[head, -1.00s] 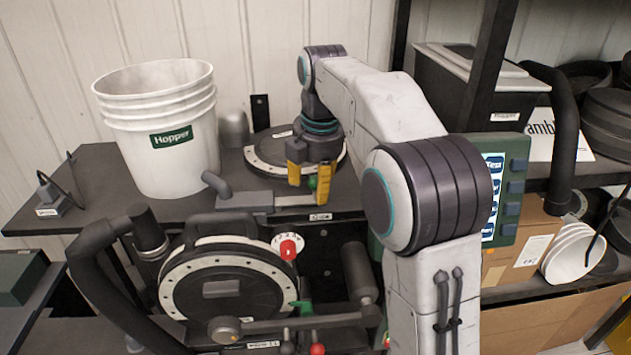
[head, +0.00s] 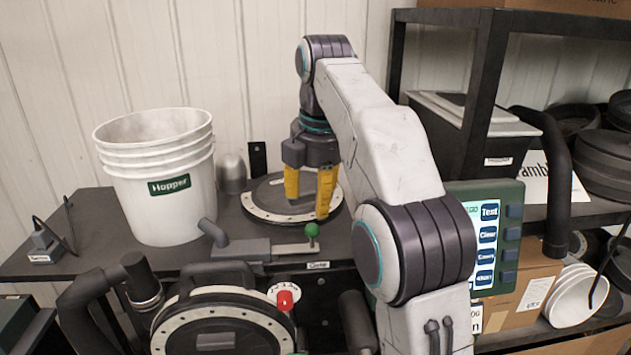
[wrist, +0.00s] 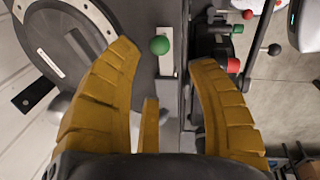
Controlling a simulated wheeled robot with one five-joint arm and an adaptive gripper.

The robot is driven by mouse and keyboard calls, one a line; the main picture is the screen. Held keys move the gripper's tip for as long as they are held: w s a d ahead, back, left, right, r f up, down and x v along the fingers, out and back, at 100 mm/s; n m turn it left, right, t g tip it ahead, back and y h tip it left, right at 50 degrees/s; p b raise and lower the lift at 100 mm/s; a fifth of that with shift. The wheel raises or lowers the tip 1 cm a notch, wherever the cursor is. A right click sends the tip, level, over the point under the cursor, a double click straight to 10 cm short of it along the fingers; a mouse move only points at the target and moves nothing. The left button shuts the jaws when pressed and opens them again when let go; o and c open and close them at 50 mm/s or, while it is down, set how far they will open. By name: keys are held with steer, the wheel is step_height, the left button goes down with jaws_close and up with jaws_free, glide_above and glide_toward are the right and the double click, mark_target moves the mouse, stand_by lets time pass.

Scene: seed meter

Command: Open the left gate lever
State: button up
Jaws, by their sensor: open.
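A lever with a green ball knob (head: 312,230) sticks out from a grey flat housing (head: 243,249) in front of the white hopper bucket. In the wrist view its knob (wrist: 159,45) and pale metal bar (wrist: 167,66) show in the gap between my fingertips, nearer the left finger. My gripper (head: 309,204) is open and empty, its yellow fingers pointing down. In the head view the fingers stand above and behind the knob, apart from it. A small label below the lever is too blurred to read. I cannot tell which lever is named the left gate.
The white Hopper bucket (head: 158,178) stands left of the lever. A round dark plate with a pale ring (head: 268,213) lies behind my fingers. Below, a disc housing (head: 205,335) has a red knob (head: 285,299). Several more knobs, including a red ball (wrist: 233,65), show right in the wrist view.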

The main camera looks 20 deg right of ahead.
steer(key=shift+s+r, duration=0.15)
steer(key=shift+r, duration=0.6)
steer(key=shift+s+r, duration=0.1)
steer(key=shift+r, duration=0.6)
steer(key=shift+s, duration=0.15)
